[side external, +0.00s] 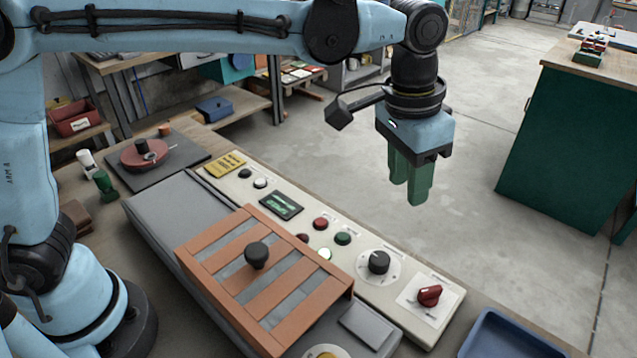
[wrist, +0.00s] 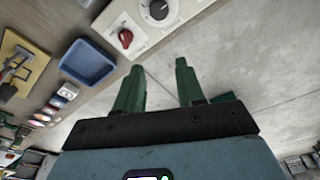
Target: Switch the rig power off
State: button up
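A red rotary knob (side external: 429,295) sits on a white plate at the near right end of the pale control panel (side external: 452,313). Its lettering is too small to read, so I cannot tell which control is the rig power. The red knob also shows at the top of the wrist view (wrist: 126,39). A black round dial (side external: 379,262) is beside it, also in the wrist view (wrist: 159,9). My gripper (side external: 409,190) hangs in the air above and beyond the panel, apart from the controls. In the wrist view its green fingers (wrist: 158,75) are spread with nothing between them.
An orange slatted frame with a black knob (side external: 257,255) lies beside the panel. Red, green and white buttons and a small display (side external: 281,205) are on the panel. A blue tray (side external: 515,338) is at the near right. Open floor lies beyond the bench.

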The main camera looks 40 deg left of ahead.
jog(key=m+g, duration=0.1)
jog(key=m, duration=0.1)
send_near(434, 289)
jog(key=shift+y, duration=0.4)
jog(key=f, duration=0.8)
jog(key=shift+w+d+f, duration=0.15)
jog(key=shift+d+f, duration=0.15)
grip_shut()
